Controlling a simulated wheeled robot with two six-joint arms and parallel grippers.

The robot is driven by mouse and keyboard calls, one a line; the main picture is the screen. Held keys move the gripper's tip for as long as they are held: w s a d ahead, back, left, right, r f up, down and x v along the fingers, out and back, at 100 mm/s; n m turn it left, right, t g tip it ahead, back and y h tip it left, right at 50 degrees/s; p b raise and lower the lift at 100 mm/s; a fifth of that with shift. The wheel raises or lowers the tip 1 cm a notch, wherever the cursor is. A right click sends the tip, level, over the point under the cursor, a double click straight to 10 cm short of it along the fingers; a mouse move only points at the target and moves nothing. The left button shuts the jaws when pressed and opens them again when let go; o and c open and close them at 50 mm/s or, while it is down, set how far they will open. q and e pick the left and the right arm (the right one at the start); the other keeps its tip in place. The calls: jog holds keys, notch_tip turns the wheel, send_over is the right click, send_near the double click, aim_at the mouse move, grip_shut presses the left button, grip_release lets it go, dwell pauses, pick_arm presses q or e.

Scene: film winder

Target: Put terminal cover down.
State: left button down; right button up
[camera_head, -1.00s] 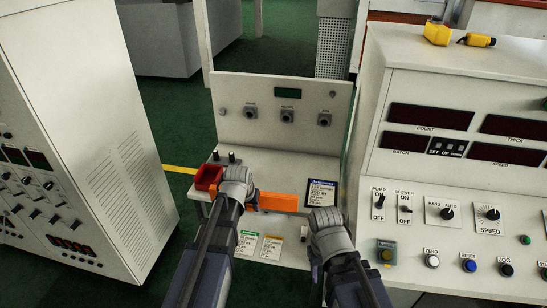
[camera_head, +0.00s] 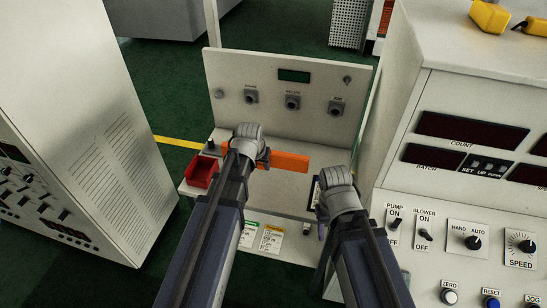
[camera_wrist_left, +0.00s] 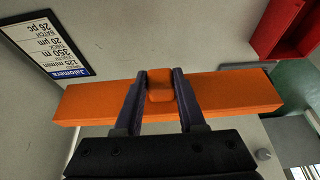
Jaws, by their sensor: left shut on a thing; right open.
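The terminal cover is a long orange bar (camera_head: 288,162) with a small block-like grip in its middle. It lies across the white console, in front of the upright panel. My left gripper (camera_head: 250,150) is over it in the head view. In the left wrist view, the fingers of my left gripper (camera_wrist_left: 160,88) are shut on the cover's middle grip (camera_wrist_left: 160,90), and the bar (camera_wrist_left: 235,92) sticks out on both sides. I cannot tell whether the bar touches the console. My right gripper (camera_head: 338,190) is to the right, near the console's edge; its fingertips are hidden.
A red bin (camera_head: 202,172) stands left of the cover. A label card (camera_wrist_left: 50,42) lies on the console, mostly hidden behind my right gripper in the head view. The upright panel (camera_head: 265,115) with several knobs is behind; a control desk (camera_head: 395,195) is close on the right.

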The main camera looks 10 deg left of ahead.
pick_arm(q)
jog(key=shift+s+f+b, duration=0.15)
jog(key=shift+f+b, duration=0.4)
jog(key=shift+b, duration=0.1)
notch_tip(320, 180, down, 9)
jog(key=b, duration=0.8)
jog(key=shift+r+b, duration=0.1)
jog(key=shift+b, duration=0.25)
jog(key=c, duration=0.5)
grip_release()
